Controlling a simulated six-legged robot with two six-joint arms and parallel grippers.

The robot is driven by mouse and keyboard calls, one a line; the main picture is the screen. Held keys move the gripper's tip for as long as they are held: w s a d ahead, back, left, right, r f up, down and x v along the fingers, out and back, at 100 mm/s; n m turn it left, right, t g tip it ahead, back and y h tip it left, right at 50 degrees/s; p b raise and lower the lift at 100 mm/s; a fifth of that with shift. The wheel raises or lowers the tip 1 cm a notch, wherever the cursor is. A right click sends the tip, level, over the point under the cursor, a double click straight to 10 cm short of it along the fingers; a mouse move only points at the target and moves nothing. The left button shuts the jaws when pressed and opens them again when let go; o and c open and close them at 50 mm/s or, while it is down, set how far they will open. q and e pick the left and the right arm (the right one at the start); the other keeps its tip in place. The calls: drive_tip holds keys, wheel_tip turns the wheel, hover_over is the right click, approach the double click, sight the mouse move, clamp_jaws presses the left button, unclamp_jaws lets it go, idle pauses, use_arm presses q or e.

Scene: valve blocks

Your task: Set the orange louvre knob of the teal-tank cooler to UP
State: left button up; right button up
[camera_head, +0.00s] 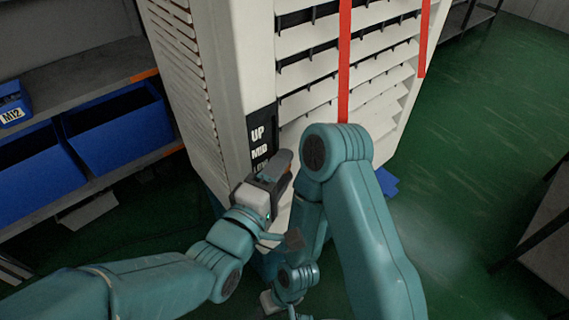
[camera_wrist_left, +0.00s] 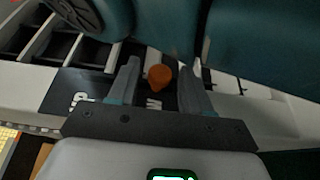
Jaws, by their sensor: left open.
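The cooler (camera_head: 235,85) is a tall white body with slanted louvres. A dark label strip (camera_head: 262,130) on its front edge reads UP, MID and a partly covered lowest word. In the head view the knob is hidden behind my left gripper (camera_head: 281,166). My left gripper (camera_wrist_left: 161,75) is open around the knob, with a gap on both sides. My right gripper is low at the bottom centre; its fingers are not clear.
My right arm is folded in front of the cooler's louvres. Red strips (camera_head: 344,60) hang over the louvres. Shelves with blue bins (camera_head: 118,128) stand at the left. A dark-framed table is at the right edge. Green floor (camera_head: 480,110) is open at the right.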

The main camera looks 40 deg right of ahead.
use_arm(q)
drive_tip(key=shift+w+d, duration=0.35)
drive_tip(key=shift+d, duration=0.3)
clamp_jaws()
wheel_tip(320, 180, up, 8)
drive_tip(key=p, duration=0.4)
drive_tip(key=shift+r, duration=0.3)
unclamp_jaws()
drive_tip(key=shift+r, duration=0.1)
